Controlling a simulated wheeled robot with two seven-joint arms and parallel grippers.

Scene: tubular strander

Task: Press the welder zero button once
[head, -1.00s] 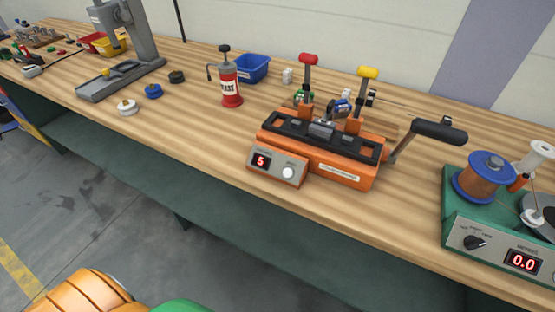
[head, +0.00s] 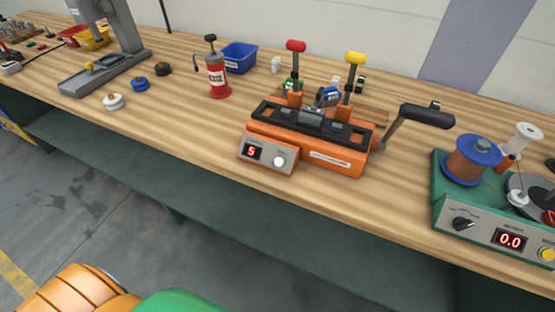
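The welder (head: 318,156) is an orange bench unit with a dark grey top, a red-knobbed lever, a yellow-knobbed lever and a black-gripped handle on its right. Its grey front panel (head: 266,156) has a small red display (head: 253,152) that reads 5. A round white button or knob (head: 279,161) sits right of the display; its label is too small to read, so I cannot tell whether it is the zero button. Neither of my grippers shows in the head view.
A green winding unit (head: 445,194) with a display reading 0.0 and a yellow button (head: 547,254) stands right of the welder. A red pump bottle (head: 218,82) and blue bin (head: 240,57) stand to its left. The wooden bench (head: 170,115) is clear at the front left.

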